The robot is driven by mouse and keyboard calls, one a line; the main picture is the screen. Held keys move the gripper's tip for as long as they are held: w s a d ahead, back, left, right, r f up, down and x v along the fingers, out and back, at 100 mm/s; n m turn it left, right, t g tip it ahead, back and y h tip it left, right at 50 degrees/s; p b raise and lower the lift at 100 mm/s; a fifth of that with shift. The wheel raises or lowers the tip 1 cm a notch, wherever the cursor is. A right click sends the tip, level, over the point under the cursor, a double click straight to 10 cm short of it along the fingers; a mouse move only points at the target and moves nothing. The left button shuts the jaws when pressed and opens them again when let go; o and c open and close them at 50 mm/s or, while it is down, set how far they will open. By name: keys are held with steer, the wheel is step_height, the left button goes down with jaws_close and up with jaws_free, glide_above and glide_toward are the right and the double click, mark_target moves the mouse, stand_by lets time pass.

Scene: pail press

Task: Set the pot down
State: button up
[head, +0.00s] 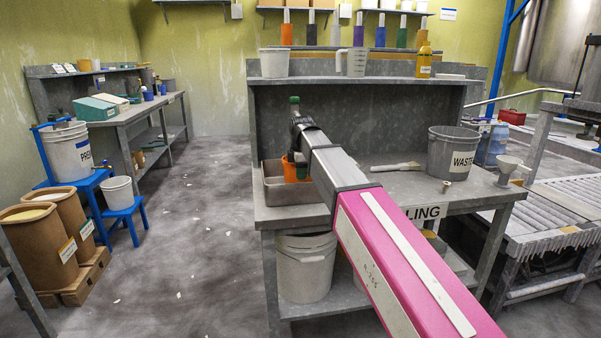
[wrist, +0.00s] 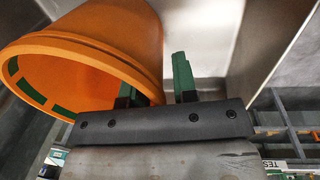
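The orange pot (head: 289,170) is mostly hidden behind my arm in the head view, at the grey metal tray (head: 287,193) on the bench. In the wrist view the pot (wrist: 105,45) fills the upper left, its rim and open mouth toward the lower left. Green patches show inside the mouth. My gripper (wrist: 155,85) has its two green-tipped fingers well apart. The right finger stands clear of the pot. Whether the pot touches the left finger or the tray floor I cannot tell.
A grey waste bin (head: 452,153) stands on the bench to the right, with a scoop (head: 396,166) lying left of it. The bench's back panel rises behind the tray. A white bucket (head: 305,266) is on the shelf below. The floor left of the bench is open.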

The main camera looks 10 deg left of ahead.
steer(key=shift+r, duration=0.1)
step_height(320, 180, up, 12)
steer(key=s, duration=0.1)
steer(key=shift+d, duration=0.2)
stand_by(0.5)
